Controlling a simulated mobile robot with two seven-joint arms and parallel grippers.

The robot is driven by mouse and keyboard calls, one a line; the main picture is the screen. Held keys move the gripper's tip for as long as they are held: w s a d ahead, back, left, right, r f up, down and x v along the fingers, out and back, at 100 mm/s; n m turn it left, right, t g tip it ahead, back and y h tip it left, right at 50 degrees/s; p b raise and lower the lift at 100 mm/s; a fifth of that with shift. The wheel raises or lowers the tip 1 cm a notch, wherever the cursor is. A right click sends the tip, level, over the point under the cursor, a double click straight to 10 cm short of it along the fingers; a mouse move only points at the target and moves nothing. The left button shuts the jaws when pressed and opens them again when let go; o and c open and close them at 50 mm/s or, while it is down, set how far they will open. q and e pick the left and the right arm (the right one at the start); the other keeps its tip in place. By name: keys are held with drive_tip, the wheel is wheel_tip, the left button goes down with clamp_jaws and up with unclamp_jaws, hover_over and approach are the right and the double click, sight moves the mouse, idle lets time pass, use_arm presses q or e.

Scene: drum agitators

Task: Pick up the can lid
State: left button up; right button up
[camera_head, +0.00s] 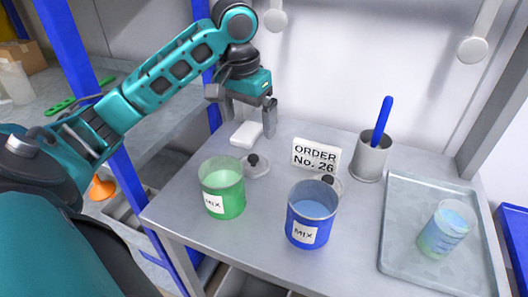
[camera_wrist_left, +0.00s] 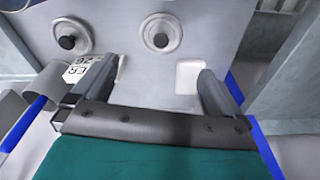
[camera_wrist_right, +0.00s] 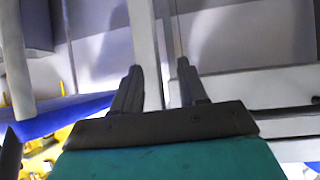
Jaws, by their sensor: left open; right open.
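One can lid (camera_head: 262,170), grey with a black knob, lies flat on the table behind the green can (camera_head: 224,190); it also shows in the left wrist view (camera_wrist_left: 160,46). A second lid (camera_head: 338,188) lies behind the blue can (camera_head: 312,222), partly hidden by it; it also shows in the left wrist view (camera_wrist_left: 70,50). Both cans stand open. My left gripper (camera_head: 250,122) is open and empty above the back left of the table, behind the first lid. My right gripper (camera_wrist_right: 159,68) is open and empty, away from the lids.
A white block (camera_head: 246,134) lies near the left fingers. An order sign (camera_head: 315,156) stands mid-table. A metal cup (camera_head: 371,160) holds a blue-handled tool. A tray (camera_head: 400,225) with a beaker (camera_head: 446,228) is at right. Blue posts stand at left.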

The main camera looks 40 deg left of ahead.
use_arm(q)
drive_tip(key=b, duration=0.2)
hover_over(253, 157)
drive_tip(key=s, duration=0.1)
wheel_tip(253, 157, down, 6)
drive_tip(key=shift+d+f, duration=0.1)
drive_tip(key=shift+w+f+b, duration=0.2)
drive_tip(key=shift+f, duration=0.8)
drive_tip(key=shift+w+f+b, duration=0.15)
drive_tip(key=shift+f+b, duration=0.1)
drive_tip(key=shift+f, duration=0.7)
drive_tip(key=shift+w+f+b, duration=0.2)
drive_tip(key=shift+f, duration=0.8)
drive_tip(key=c, duration=0.8)
drive_tip(key=shift+r, duration=0.1)
